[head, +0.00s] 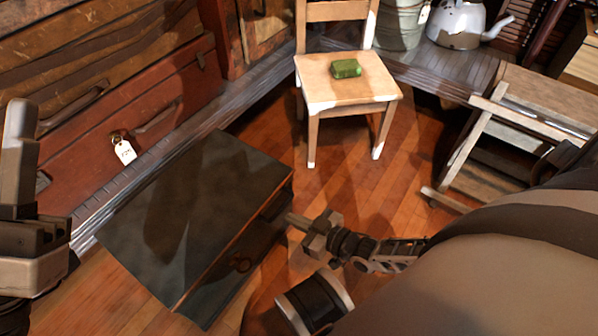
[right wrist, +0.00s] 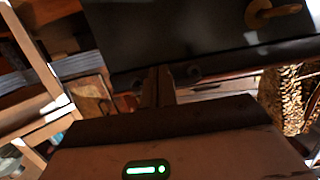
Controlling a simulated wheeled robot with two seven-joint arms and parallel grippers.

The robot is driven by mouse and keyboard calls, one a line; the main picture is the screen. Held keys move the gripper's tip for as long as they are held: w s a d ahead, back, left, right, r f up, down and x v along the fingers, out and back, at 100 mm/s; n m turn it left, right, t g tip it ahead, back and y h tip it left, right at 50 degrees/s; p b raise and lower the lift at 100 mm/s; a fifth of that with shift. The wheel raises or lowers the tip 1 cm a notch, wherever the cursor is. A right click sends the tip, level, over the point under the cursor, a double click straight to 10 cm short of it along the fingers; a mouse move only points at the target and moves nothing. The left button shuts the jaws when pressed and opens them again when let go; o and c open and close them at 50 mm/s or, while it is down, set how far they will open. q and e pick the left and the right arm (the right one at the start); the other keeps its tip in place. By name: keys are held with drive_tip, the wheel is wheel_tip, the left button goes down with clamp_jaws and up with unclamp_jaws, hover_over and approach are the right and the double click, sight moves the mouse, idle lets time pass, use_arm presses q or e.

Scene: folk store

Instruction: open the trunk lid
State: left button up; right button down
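The trunk (head: 195,215) is a dark box on the wood floor, left of centre in the head view. Its lid lies flat and looks closed. The trunk's dark side fills the top of the right wrist view (right wrist: 190,35), with the ring handle (right wrist: 272,12) at upper right. My right gripper (head: 292,219) is by the trunk's right front edge; its fingers look closed together and hold nothing visible. I cannot tell whether they touch the trunk. My left gripper (head: 18,150) is at the left edge, partly cut off.
A wooden chair (head: 345,85) with a green block (head: 346,68) is at the back. A wooden stand (head: 470,150) is at right. Floor is clear between trunk and chair.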

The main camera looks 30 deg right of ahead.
sight(282, 207)
drive_tip(key=shift+r+x, duration=0.15)
drive_tip(key=shift+x, duration=0.6)
drive_tip(key=shift+r+x, duration=0.15)
drive_tip(key=shift+x, duration=0.65)
drive_tip(key=shift+w+a, duration=0.1)
drive_tip(key=shift+w, duration=0.15)
drive_tip(key=shift+w+a, duration=0.2)
drive_tip(key=shift+w, duration=0.25)
drive_tip(key=shift+s+d, duration=0.15)
drive_tip(key=shift+s, duration=0.15)
drive_tip(key=shift+r+p, duration=1.35)
drive_tip(key=shift+w+r+p, duration=0.1)
drive_tip(key=shift+r+p, duration=1.1)
drive_tip(key=shift+r, duration=0.1)
